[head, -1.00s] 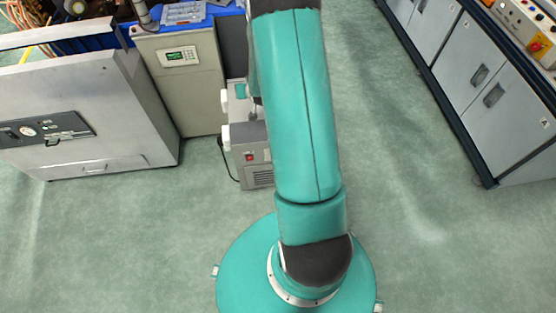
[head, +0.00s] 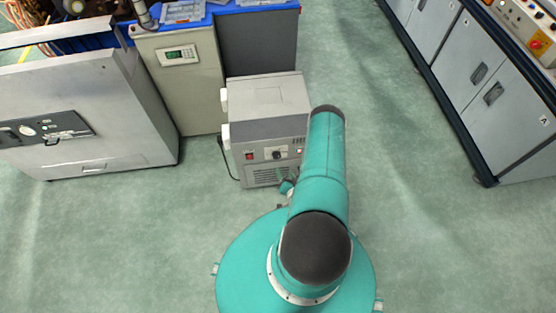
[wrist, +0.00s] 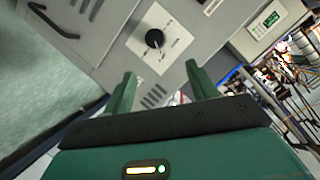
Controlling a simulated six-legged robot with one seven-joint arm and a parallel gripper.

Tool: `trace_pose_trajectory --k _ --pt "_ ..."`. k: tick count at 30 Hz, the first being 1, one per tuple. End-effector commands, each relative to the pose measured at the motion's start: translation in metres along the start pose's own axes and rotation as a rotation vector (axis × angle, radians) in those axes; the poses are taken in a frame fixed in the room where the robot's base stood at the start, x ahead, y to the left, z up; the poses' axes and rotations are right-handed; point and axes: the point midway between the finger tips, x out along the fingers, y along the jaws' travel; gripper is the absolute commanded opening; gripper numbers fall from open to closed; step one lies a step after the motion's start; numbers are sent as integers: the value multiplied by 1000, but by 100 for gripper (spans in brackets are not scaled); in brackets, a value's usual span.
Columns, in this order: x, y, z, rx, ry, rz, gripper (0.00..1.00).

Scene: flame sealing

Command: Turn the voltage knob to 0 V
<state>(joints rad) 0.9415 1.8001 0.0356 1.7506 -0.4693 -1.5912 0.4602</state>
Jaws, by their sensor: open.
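The voltage knob (wrist: 154,38) is a round black dial on a white square plate with small markings, in the upper middle of the wrist view. The markings are too small to read. In the head view the knob (head: 277,155) shows small on the front of a grey box unit (head: 268,97). My gripper (wrist: 160,74) is open and empty, its two green fingers apart, pointing toward the panel below the knob. It is not touching the knob. In the head view my arm hides most of the gripper.
A red switch (head: 250,156) sits left of the knob on the box front. A beige cabinet (head: 185,95) and a large grey machine (head: 95,105) stand to the left. A long grey cupboard (head: 480,85) runs along the right. The green floor (head: 400,220) between is clear.

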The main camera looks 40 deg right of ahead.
Motion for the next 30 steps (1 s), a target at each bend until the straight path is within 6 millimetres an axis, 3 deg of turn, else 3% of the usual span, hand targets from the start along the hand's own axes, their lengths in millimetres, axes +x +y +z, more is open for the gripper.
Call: trace_pose_trajectory --k 4,8,24,30 --pt "-14 8 15 36 28 -1 58" --pt "-7 8 15 39 33 -3 58" --pt "93 7 12 37 32 -3 58" --pt "117 8 12 36 30 -1 58"
